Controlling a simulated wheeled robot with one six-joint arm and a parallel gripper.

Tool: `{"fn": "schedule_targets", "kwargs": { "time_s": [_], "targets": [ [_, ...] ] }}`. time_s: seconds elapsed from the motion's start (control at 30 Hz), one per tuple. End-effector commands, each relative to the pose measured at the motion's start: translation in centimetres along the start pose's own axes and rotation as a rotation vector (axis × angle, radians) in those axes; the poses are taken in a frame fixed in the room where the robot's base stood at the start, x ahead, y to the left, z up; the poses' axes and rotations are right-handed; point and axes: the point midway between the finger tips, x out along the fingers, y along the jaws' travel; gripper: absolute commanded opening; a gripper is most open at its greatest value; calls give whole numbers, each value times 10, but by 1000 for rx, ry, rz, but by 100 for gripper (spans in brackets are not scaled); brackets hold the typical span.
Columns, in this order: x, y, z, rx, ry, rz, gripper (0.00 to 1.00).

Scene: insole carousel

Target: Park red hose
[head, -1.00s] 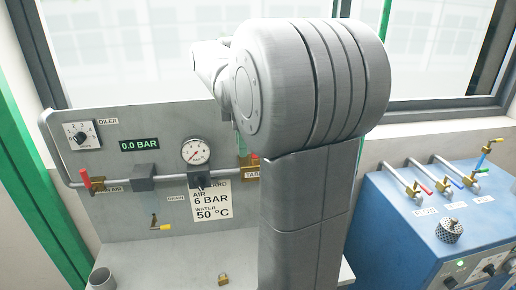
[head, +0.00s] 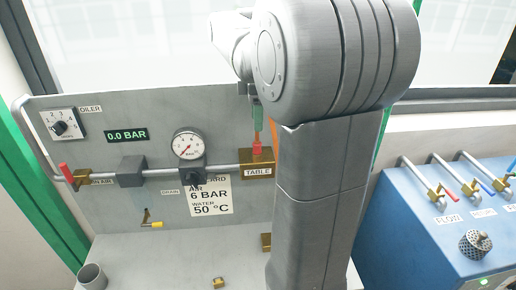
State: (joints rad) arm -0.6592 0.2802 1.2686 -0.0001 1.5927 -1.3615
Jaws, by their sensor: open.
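A red fitting (head: 257,148) stands on the brass block labelled TABLE (head: 257,170) on the grey panel. A thin orange-red strip (head: 273,130), possibly the red hose, shows just right of it and runs behind my arm. My gripper (head: 255,108) is only partly seen, below my wrist and above the TABLE block, with a small green part there. It is open; my arm hides much of it. I cannot tell whether it touches the red fitting.
The panel carries a gauge (head: 188,145), a 0.0 BAR display (head: 127,135), an oiler dial (head: 60,122) and a red-handled valve (head: 72,177). A grey cup (head: 92,277) and a small brass piece (head: 218,282) are on the bench. A blue cabinet (head: 415,235) stands right.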

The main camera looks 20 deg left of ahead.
Motion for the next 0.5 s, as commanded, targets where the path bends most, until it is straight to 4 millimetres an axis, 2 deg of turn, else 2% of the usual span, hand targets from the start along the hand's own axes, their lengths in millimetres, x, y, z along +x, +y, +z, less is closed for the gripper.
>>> {"fn": "schedule_targets", "kwargs": {
  "time_s": [0.5],
  "targets": [
    [63, 0, 0, 0, 0, -2, 45]
  ]
}}
